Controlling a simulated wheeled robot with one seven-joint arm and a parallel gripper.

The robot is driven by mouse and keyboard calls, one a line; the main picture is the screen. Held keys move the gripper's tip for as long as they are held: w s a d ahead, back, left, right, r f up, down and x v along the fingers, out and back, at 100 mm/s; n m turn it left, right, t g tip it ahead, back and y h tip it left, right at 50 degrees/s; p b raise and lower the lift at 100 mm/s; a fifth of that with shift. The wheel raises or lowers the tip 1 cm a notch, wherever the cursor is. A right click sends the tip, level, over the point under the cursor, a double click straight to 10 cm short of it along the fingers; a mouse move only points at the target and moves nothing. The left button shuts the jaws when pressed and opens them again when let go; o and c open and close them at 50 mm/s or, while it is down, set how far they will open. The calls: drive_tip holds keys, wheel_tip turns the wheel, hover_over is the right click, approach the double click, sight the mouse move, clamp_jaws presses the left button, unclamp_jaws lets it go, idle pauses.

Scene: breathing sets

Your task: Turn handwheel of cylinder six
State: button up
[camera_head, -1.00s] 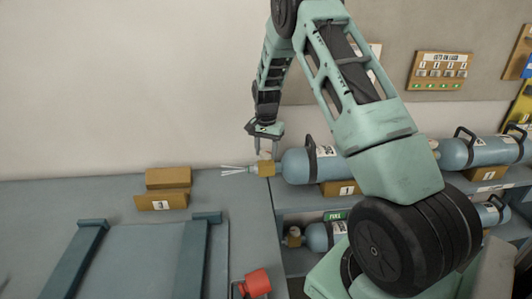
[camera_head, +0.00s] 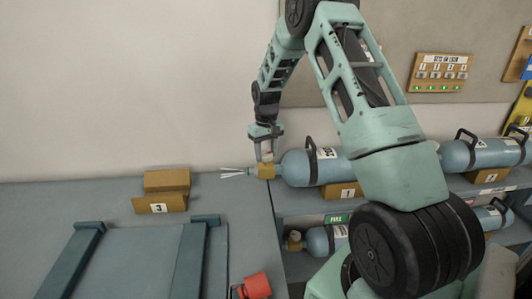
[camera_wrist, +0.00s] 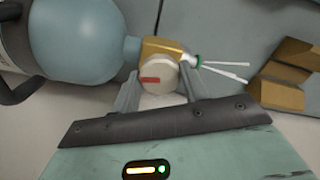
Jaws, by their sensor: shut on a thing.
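A blue-grey cylinder (camera_head: 312,167) lies on its side on the shelf at the cradle marked 1. It fills the upper left of the wrist view (camera_wrist: 75,35). Its label is too small to read surely. Its brass valve (camera_head: 265,171) points left. The valve's round white handwheel (camera_wrist: 158,80) has a red mark and faces the wrist camera. My gripper (camera_head: 265,157) reaches down from above and is shut on the handwheel, one finger on each side. White streaks (camera_head: 231,173) spread from a green-ringed outlet on the valve.
More cylinders lie to the right (camera_head: 470,154) and on the shelf below (camera_head: 318,240). A brown cradle marked 3 (camera_head: 160,203) stands on the bench at left. A red object (camera_head: 257,285) is at the bench's front. A lit panel (camera_head: 440,72) hangs on the wall.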

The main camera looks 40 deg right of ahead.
drive_tip(key=n, duration=0.4)
drive_tip(key=shift+r+n, duration=0.15)
drive_tip(key=shift+n, duration=0.15)
drive_tip(key=n+p, duration=0.1)
drive_tip(key=n, duration=0.3)
drive_tip(key=shift+n, duration=0.3)
drive_tip(key=n+p, duration=0.1)
drive_tip(key=n, duration=0.2)
drive_tip(key=shift+n, duration=0.3)
drive_tip(key=n+p, duration=0.1)
drive_tip(key=n, duration=0.3)
drive_tip(key=shift+w+n+p, duration=0.1)
drive_tip(key=shift+n+p, duration=0.2)
drive_tip(key=shift+p, duration=0.1)
drive_tip(key=n+p, duration=0.1)
drive_tip(key=n, duration=0.2)
drive_tip(key=shift+r+p, duration=0.1)
drive_tip(key=shift+p, duration=0.2)
drive_tip(key=n+p, duration=0.2)
drive_tip(key=n, duration=0.3)
drive_tip(key=n+p, duration=0.2)
drive_tip(key=n, duration=0.2)
drive_tip(key=shift+n, duration=0.3)
drive_tip(key=shift+n+p, duration=0.8)
drive_tip(key=shift+n, duration=1)
